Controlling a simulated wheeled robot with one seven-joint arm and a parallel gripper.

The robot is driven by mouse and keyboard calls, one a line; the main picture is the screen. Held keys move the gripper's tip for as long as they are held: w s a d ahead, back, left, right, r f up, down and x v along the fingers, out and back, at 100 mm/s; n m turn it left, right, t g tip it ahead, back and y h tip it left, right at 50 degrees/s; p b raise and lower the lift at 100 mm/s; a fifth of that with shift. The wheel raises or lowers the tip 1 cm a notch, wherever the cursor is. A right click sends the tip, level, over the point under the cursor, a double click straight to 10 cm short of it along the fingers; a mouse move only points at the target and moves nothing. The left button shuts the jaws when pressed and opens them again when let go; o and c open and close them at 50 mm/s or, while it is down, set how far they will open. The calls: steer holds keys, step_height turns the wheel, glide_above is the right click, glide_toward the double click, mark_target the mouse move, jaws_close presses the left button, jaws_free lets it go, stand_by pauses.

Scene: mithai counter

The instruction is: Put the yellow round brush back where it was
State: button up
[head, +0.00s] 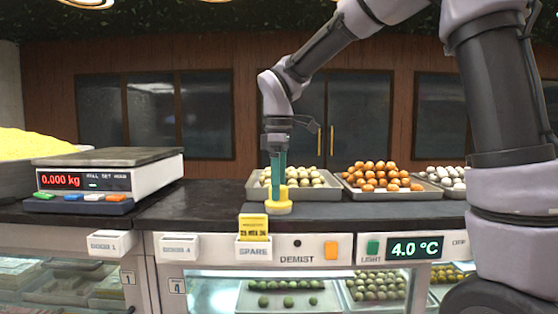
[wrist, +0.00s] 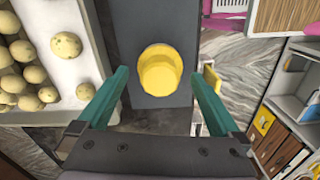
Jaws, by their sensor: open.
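The yellow round brush (head: 280,207) stands upright on a dark grey mat (head: 247,207) near the front edge of the counter. In the wrist view I look down on the yellow round brush (wrist: 160,70), which lies between my two teal fingers with a gap on each side. My gripper (head: 278,184) points down right over the brush, and its fingertips overlap the brush top in the head view. My gripper (wrist: 159,76) is open and holds nothing. The underside of the brush is hidden.
A tray of pale round sweets (head: 254,190) stands behind the brush, with a tray of orange sweets (head: 375,174) to its right. A scale (head: 150,168) stands at the left. A yellow card (head: 252,222) sticks up from the SPARE holder (head: 254,250) on the counter front.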

step_height(320, 180, up, 9)
steer(key=s+d+f+m+t+y, duration=0.1)
steer(key=s+d+m+t, duration=0.2)
steer(key=s+d+m, duration=0.3)
steer(key=s+d+f+m+t+y, duration=0.1)
steer(key=s+d+m+t, duration=0.3)
steer(key=d+m, duration=1)
steer(key=s+d+f, duration=0.1)
steer(key=s+d, duration=0.1)
steer(key=shift+d+f, duration=0.15)
steer(key=shift+d, duration=0.2)
steer(key=shift+s, duration=0.1)
